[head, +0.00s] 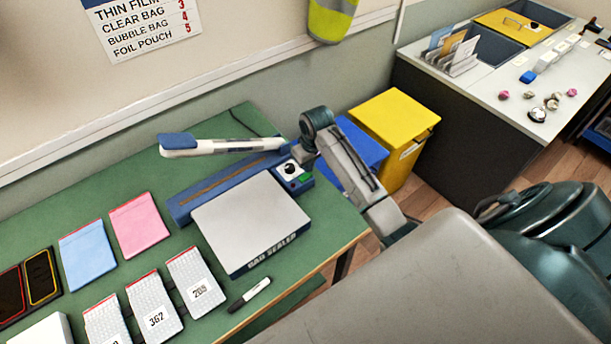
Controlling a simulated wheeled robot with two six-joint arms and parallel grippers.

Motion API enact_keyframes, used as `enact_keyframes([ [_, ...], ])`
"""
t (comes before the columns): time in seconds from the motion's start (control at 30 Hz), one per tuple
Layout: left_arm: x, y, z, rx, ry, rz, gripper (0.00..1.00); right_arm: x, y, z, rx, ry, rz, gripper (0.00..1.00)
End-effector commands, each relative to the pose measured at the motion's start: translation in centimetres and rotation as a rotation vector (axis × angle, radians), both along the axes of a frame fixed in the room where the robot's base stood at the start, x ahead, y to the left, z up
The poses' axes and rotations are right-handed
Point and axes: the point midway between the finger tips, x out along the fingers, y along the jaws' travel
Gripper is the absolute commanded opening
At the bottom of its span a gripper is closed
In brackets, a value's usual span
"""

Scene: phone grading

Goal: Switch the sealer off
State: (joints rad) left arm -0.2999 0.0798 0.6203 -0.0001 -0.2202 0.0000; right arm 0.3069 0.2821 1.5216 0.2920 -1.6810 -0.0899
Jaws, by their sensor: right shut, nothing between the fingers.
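The bag sealer has a blue base (190,204) with a long sealing strip, a raised white arm with a blue end (178,142), and a grey platform (240,218) lettered BAG SEALER. At its right end is a dark dial (290,169) on a white plate, with a small green switch (306,179) just beside it. My right gripper (297,156) is shut and empty, close above the dial end. I cannot tell whether it touches the sealer. My left gripper is out of view.
Blue (88,254) and pink (139,225) pouches, several numbered bubble bags (194,280) and a marker (249,294) lie on the green table (60,212). Yellow (394,118) and blue (362,146) bins stand behind my right arm. A white-topped bench (490,92) is at upper right.

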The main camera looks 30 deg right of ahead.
Motion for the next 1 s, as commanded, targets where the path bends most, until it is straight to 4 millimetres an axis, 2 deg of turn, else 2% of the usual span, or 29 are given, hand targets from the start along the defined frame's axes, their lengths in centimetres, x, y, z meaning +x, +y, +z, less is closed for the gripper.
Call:
enact_keyframes([
  [1.0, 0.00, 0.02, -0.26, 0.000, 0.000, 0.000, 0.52, -0.02, 0.00, -0.79, 0.000, 0.001, 0.000, 0.00],
])
